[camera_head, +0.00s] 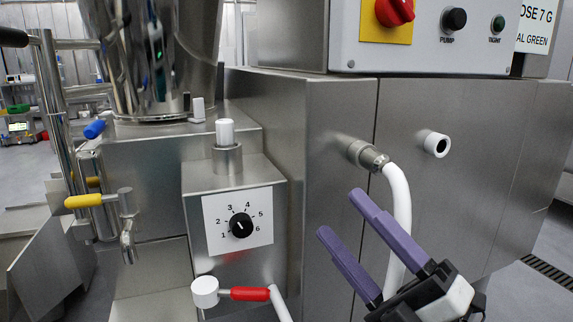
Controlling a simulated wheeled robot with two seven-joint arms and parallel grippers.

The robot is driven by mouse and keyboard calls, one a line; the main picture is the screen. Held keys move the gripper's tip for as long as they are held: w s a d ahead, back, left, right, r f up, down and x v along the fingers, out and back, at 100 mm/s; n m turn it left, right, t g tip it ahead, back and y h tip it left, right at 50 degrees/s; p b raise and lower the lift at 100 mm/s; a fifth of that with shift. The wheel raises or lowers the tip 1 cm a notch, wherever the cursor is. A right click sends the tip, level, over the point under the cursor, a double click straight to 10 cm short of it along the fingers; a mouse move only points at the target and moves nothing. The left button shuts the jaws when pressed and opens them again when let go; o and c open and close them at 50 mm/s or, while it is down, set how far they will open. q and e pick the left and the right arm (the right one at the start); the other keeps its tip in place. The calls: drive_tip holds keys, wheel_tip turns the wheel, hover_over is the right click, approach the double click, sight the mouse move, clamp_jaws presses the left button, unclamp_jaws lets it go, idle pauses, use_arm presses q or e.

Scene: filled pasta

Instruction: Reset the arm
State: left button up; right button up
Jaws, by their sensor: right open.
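My right gripper (348,225) is at the lower right of the head view. Its two purple fingers are apart and nothing shows between them. It points up and to the left, in front of the steel machine cabinet (335,120). A white hose (397,205) hangs from a metal fitting on the cabinet and passes behind the gripper. I cannot tell whether the gripper touches the hose. My left gripper is not in view.
A dial (241,224) on a white plate and a red-handled valve (249,294) are left of the gripper. A yellow-handled tap (84,201) is farther left. A control box (430,35) with a red knob is above. Floor shows at the lower right.

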drive_tip(key=s+d+f+m+g+h, duration=0.1)
drive_tip(key=d+f+m+h, duration=0.2)
drive_tip(key=f+m+h, duration=0.55)
drive_tip(key=s+d+f+m+h, duration=0.1)
drive_tip(key=d+f+m+h, duration=0.25)
drive_tip(key=f+m, duration=0.95)
drive_tip(key=s+f+m+g+h, duration=0.15)
drive_tip(key=s+f+g, duration=0.25)
drive_tip(key=s+f, duration=0.55)
drive_tip(key=s+f+m+g, duration=0.25)
drive_tip(key=s+f, duration=0.45)
drive_tip(key=f, duration=0.6)
use_arm(q)
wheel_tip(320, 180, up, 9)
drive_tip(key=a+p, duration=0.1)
drive_tip(key=p, duration=1.3)
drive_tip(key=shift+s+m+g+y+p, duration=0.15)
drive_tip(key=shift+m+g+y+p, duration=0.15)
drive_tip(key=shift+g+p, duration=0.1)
use_arm(e)
wheel_tip(320, 180, up, 9)
drive_tip(key=n+g, duration=0.1)
drive_tip(key=shift+w+d, duration=0.3)
drive_tip(key=shift+w, duration=0.1)
